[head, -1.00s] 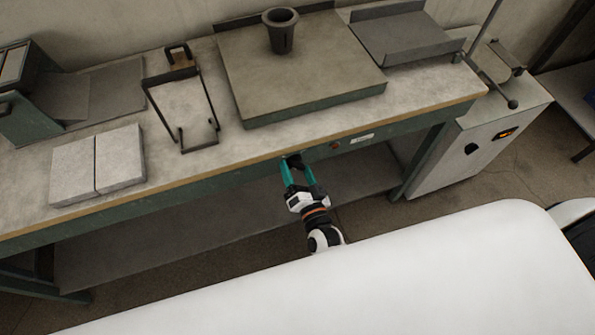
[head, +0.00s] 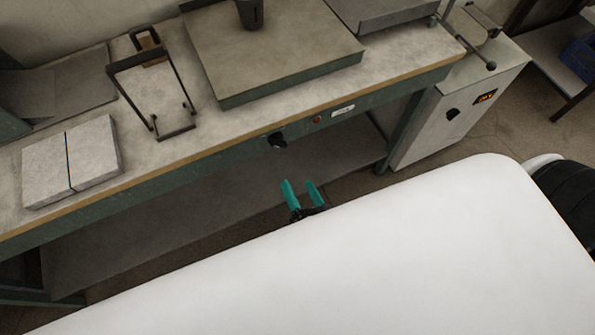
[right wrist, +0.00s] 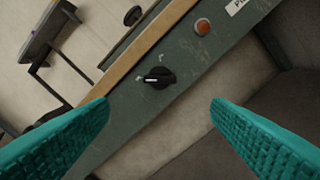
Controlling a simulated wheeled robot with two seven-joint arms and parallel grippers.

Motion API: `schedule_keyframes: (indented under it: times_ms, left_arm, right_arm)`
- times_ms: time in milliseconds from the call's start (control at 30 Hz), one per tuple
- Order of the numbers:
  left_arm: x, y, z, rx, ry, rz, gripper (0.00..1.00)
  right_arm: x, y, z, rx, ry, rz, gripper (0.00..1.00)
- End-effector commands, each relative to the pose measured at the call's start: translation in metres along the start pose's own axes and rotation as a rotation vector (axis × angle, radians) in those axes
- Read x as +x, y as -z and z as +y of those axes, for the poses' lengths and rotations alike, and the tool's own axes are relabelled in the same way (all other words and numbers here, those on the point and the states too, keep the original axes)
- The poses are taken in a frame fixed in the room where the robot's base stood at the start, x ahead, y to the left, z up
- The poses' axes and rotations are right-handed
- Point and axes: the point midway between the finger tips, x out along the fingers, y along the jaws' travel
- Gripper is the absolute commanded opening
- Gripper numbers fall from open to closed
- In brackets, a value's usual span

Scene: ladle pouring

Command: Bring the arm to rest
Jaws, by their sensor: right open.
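My right gripper (head: 302,190) is open and empty, its two teal fingers showing just past the edge of my white body in the head view. In the right wrist view its fingers (right wrist: 160,105) are spread wide with nothing between them. A black knob (head: 277,141) on the green front of the workbench (head: 185,165) lies beyond the fingertips, apart from them. The knob also shows in the right wrist view (right wrist: 159,77). The rest of the right arm is hidden behind my body. My left gripper is not in view.
On the bench are a thick slab (head: 270,60), a dark cup (head: 250,13), a black wire frame (head: 155,90) and a pale two-part block (head: 72,162). A grey cabinet (head: 450,115) stands at the right. A lower shelf (head: 150,225) runs under the bench.

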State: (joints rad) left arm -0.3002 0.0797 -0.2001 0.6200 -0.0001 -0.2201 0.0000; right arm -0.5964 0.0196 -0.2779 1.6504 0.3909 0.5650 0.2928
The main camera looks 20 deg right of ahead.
Motion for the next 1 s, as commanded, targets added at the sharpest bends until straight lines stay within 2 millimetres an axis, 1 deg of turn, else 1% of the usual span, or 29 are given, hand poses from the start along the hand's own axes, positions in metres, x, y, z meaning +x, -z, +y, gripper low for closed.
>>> schedule_keyframes:
  times_ms: [467,567,667,700,767,800,867,900,967,1000]
  left_arm:
    - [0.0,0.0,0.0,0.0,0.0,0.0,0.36]
    - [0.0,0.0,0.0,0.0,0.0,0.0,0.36]
    - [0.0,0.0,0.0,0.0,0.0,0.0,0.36]
    - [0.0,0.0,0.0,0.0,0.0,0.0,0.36]
    - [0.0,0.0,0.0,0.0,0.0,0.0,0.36]
    - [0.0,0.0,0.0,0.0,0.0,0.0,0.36]
    - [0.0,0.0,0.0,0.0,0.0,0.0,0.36]
    - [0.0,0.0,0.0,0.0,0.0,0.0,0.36]
    - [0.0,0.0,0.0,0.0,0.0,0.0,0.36]
    - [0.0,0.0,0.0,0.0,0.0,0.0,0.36]
  right_arm:
    - [0.0,0.001,-0.001,-0.002,0.001,0.003,0.73]
    - [-0.001,0.014,-0.011,-0.032,0.015,0.047,0.73]
    - [-0.008,0.048,-0.038,-0.111,0.054,0.168,0.73]
    - [-0.014,0.066,-0.055,-0.156,0.076,0.238,0.73]
    - [-0.027,0.096,-0.085,-0.233,0.116,0.359,0.73]
    - [-0.039,0.116,-0.106,-0.288,0.144,0.449,0.73]
    - [-0.059,0.141,-0.139,-0.367,0.186,0.582,0.73]
    - [-0.075,0.156,-0.161,-0.418,0.214,0.672,0.73]
    - [-0.101,0.174,-0.193,-0.492,0.256,0.808,0.73]
    - [-0.121,0.183,-0.214,-0.539,0.284,0.899,0.73]
